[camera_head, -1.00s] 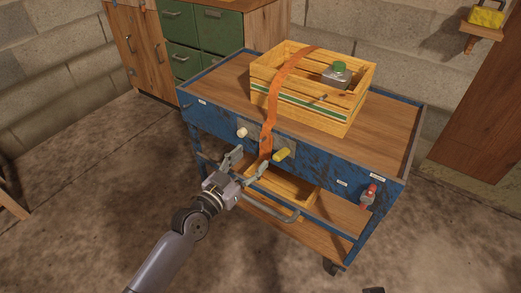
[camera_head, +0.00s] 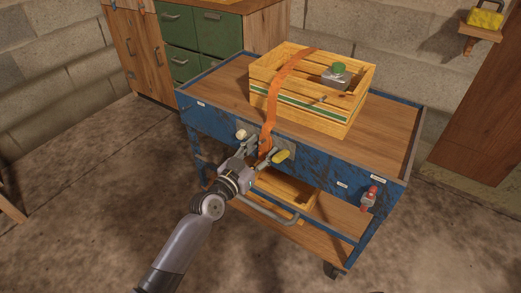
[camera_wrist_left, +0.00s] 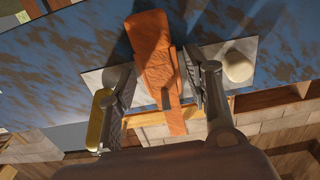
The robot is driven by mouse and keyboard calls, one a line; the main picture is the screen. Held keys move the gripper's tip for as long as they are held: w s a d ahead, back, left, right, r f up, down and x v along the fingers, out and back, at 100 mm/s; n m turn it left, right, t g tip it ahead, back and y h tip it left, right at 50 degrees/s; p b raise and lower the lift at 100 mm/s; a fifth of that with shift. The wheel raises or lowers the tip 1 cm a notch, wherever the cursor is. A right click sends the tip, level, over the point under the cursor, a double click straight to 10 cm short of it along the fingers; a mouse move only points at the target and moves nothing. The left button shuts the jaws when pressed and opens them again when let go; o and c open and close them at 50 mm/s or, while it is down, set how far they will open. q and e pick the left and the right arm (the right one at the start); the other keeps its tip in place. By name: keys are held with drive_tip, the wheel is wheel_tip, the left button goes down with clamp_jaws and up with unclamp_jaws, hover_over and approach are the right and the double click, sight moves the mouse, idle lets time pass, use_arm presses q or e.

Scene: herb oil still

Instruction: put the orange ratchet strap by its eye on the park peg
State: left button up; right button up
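The orange ratchet strap (camera_head: 270,113) lies over the wooden crate (camera_head: 300,113) and hangs down the front of the blue cart. Its lower end also shows in the left wrist view (camera_wrist_left: 153,50). My left gripper (camera_head: 258,154) is at that hanging end, with one finger on each side of it. In the left wrist view my left gripper (camera_wrist_left: 161,78) is open, with narrow gaps beside the strap. A white knob (camera_head: 241,135) and a yellow knob (camera_head: 282,156) flank the strap on a grey plate. I cannot tell which fitting is the park peg. My right gripper is not in view.
A can with a green lid (camera_head: 337,76) stands in the crate. A red fitting (camera_head: 369,197) is on the cart's right front corner. The cart's handle bar (camera_head: 265,213) and lower shelf (camera_head: 310,230) lie below the gripper. The cart top (camera_head: 385,125) is clear at right.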

use_arm(q)
drive_tip(key=c, duration=0.8)
drive_tip(key=shift+c, duration=0.2)
drive_tip(key=shift+r, duration=0.15)
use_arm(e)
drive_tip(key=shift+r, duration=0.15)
use_arm(q)
drive_tip(key=shift+r+p, duration=0.25)
drive_tip(key=shift+p, duration=0.15)
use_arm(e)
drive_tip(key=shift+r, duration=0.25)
use_arm(q)
drive_tip(key=shift+s+a, duration=0.15)
drive_tip(key=shift+s, duration=0.05)
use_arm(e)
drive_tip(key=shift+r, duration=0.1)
use_arm(q)
drive_tip(key=shift+s+a+r+p, duration=0.15)
drive_tip(key=shift+s+a+p, duration=0.25)
drive_tip(key=shift+s, duration=0.25)
drive_tip(key=shift+s+a+p, duration=0.2)
drive_tip(key=shift+s+p, duration=0.1)
drive_tip(key=shift+s, duration=0.15)
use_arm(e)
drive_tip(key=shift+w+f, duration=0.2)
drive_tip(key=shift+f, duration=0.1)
use_arm(q)
drive_tip(key=shift+s+a, duration=0.1)
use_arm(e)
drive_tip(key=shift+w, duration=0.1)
